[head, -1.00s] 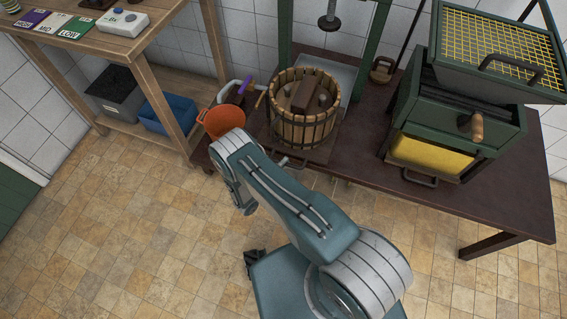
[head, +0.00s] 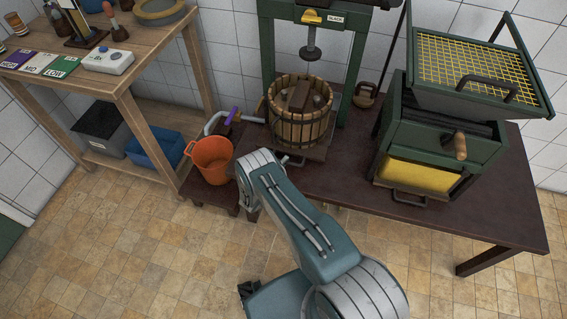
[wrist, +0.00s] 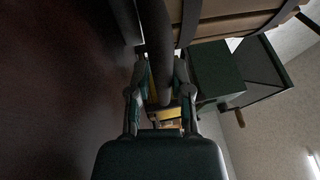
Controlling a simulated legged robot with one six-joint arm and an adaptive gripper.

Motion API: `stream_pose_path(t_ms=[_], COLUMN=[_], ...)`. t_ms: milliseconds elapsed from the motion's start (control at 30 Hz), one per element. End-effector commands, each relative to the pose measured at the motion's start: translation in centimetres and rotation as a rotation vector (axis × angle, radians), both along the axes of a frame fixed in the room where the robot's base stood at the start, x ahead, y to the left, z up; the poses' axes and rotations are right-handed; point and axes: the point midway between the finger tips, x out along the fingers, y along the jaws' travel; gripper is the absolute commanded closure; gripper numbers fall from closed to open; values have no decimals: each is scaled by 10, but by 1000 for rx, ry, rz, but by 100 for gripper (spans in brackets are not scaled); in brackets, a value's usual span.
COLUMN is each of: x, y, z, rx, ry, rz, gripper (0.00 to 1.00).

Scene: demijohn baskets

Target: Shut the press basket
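The press basket (head: 300,122), round with upright wooden slats and dark metal hoops, stands on the press bed under the green press frame. Wooden blocks show inside it. Whether its hoops are fully closed cannot be told at this size. A small grey part (head: 297,161) shows at its lower front. In the wrist view a dark bar (wrist: 157,40) runs down between the fingers of my gripper (wrist: 160,68), with a narrow gap visible on the left. The fingers look open around it. Pale slats and a dark band (wrist: 225,22) show at upper right.
The press screw (head: 312,52) hangs above the basket. An orange bucket (head: 212,158) stands at the left on a low dark stand. A green box with a yellow mesh tray (head: 480,66) stands at the right of the dark table (head: 440,222). The tiled floor in front is open.

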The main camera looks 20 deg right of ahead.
Motion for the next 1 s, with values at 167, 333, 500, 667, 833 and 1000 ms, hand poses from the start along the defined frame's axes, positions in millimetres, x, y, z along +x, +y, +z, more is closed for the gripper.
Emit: stream_pose_path(t_ms=[167, 333, 500, 667, 833, 1000], x=[-2, -1, -5, -19, -37, -53], y=[0, 0, 8, 32, 62, 88], z=[-1, 0, -1, -6, -13, -19], rx=[0, -2, -2, -3, -3, -2], ry=[2, -1, -2, 0, 1, 1], rz=[0, -1, 2, 4, 4, 3], gripper=[45, 45, 45, 45, 45, 45])
